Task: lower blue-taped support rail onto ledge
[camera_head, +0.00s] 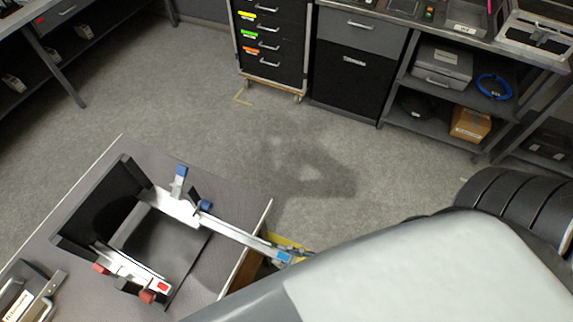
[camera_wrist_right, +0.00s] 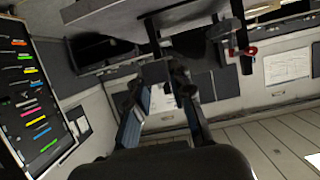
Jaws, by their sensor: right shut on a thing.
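The silver support rail (camera_head: 232,231) with blue tape runs from the black frame (camera_head: 92,212) on the table toward the lower right. Its left end, with blue-tipped parts, is over or on the frame's far side; I cannot tell whether it touches the ledge. My right gripper (camera_head: 291,254) is shut on the rail's right end, near a blue tape band, beyond the table edge. My large pale arm hides most of this gripper. In the right wrist view its two fingers (camera_wrist_right: 162,100) show, with the held part hard to make out. My left gripper is not in view.
A red-marked silver rail (camera_head: 130,272) lies along the frame's near side. The grey table (camera_head: 225,183) carries a metal device (camera_head: 28,297) at its left. A drawer cabinet (camera_head: 271,45) and a shelf bench (camera_head: 440,112) stand behind open floor.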

